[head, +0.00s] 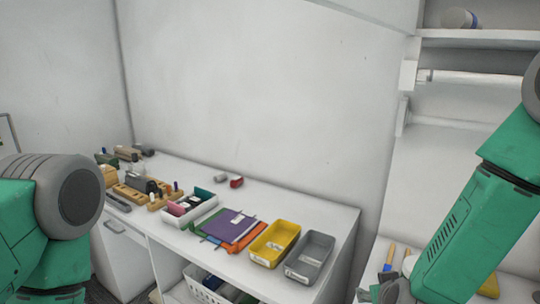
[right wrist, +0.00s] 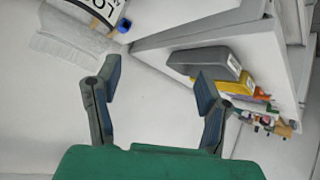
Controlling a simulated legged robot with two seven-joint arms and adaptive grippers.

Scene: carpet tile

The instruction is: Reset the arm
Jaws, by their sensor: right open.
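My right arm (head: 470,210) comes in from the right in the head view and slopes down to the bottom edge. My right gripper (right wrist: 158,72) shows in the right wrist view with its two fingers spread wide and nothing between them. Beyond its fingers are a pale surface and the edge of the white table. My left arm (head: 50,215) shows at the left edge of the head view as a green link with a grey joint. The left gripper is outside the picture.
A white table (head: 335,225) carries a yellow bin (head: 274,243), a grey bin (head: 309,257), a purple folder (head: 228,227), a white tray (head: 190,211) and several small items. A white basket (head: 203,287) sits below. Shelves (head: 475,38) stand at the right. The table's back right is clear.

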